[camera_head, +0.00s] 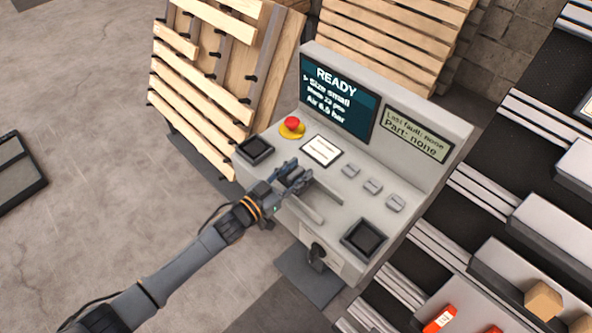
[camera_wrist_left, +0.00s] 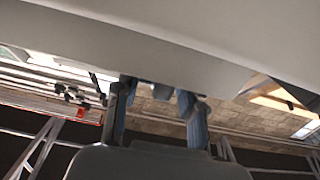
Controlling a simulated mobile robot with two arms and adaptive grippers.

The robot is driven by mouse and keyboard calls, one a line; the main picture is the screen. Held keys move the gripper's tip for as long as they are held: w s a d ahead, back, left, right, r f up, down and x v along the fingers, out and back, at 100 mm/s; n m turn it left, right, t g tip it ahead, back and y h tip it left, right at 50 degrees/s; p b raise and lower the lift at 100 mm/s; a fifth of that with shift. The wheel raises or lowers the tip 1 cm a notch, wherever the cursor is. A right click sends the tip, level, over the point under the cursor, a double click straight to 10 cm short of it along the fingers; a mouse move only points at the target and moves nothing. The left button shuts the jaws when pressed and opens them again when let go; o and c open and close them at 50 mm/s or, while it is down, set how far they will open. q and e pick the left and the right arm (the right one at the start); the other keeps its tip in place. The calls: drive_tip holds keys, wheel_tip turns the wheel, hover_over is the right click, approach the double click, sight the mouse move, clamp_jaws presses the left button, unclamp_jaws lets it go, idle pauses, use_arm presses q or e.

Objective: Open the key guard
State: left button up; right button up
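The grey control console (camera_head: 262,178) stands in the middle of the head view, with a READY screen (camera_head: 338,92) on its raised back. My left gripper (camera_head: 294,174) is over the console's top, close to its front edge, with its fingers apart and nothing seen between them. In the left wrist view the fingers (camera_wrist_left: 160,115) also stand apart, below a large pale surface. Beside the gripper is a pale raised bar (camera_head: 303,208). A dark knob-like part (camera_head: 317,252) is on the console's front. I cannot tell which part is the key guard. My right gripper is out of view.
A red button (camera_head: 292,124) on a yellow base, a white label (camera_head: 321,151), small grey switches (camera_head: 372,186) and black square pads (camera_head: 364,238) are on the console. Wooden pallets (camera_head: 215,75) stand behind it. A conveyor line (camera_head: 480,190) runs at right. The floor at left is mostly clear.

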use_arm(q)
drive_tip(key=shift+c, duration=0.2)
clamp_jaws()
drive_tip(key=s+d+p, duration=0.1)
drive_tip(key=s+d, duration=0.4)
drive_tip(key=shift+s+d, duration=0.35)
drive_tip(key=shift+s, duration=0.05)
drive_tip(key=shift+o, duration=0.2)
unclamp_jaws()
